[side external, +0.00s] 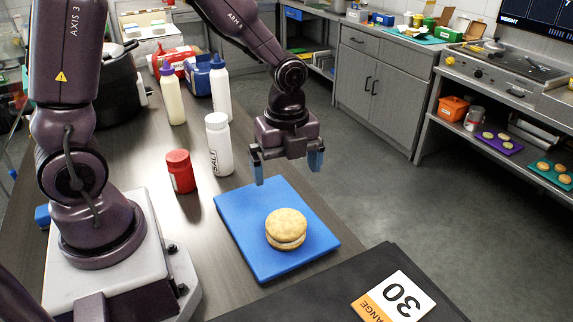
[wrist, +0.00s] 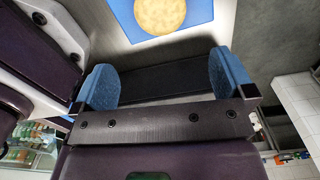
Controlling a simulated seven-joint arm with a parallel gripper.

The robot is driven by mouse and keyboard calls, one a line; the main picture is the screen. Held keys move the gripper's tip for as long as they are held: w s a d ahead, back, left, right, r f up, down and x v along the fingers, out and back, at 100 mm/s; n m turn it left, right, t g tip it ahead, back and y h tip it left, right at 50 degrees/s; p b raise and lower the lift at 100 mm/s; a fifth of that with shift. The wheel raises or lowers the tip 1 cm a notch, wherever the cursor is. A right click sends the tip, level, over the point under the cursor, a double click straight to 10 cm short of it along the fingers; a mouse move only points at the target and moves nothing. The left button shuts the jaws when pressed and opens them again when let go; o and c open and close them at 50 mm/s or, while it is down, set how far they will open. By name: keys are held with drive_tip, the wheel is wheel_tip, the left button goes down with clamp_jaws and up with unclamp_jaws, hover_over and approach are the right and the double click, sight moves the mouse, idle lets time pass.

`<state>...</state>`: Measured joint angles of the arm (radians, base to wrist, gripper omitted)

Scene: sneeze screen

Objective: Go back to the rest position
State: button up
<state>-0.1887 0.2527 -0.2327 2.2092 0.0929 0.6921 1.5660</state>
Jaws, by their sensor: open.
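My gripper (side external: 287,166) hangs above the far part of the blue cutting board, with its blue fingers spread wide and nothing between them. The wrist view also shows the open gripper (wrist: 162,85), with bare space between the two blue pads. A round, sandwich-like bun (side external: 287,229) with a pale layer at its middle sits on the blue board (side external: 245,240). The bun (wrist: 160,14) and part of the board (wrist: 122,18) show at the top of the wrist view, apart from the fingers.
A red jar (side external: 180,172), a white salt bottle (side external: 218,145) and two squeeze bottles (side external: 172,95) (side external: 220,88) stand left of my gripper. A dark mat with a "30" card (side external: 393,298) lies at the front right. Open floor (side external: 370,195) lies right of the table.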

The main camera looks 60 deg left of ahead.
drive_tip(key=s+r+n+t, duration=0.5)
drive_tip(key=s+r+n, duration=0.6)
drive_tip(key=r+n, duration=0.5)
drive_tip(key=n, duration=0.3)
drive_tip(key=shift+s+a+t, duration=0.2)
drive_tip(key=shift+a+t, duration=0.1)
drive_tip(key=shift+a, duration=0.1)
drive_tip(key=shift+r, duration=0.1)
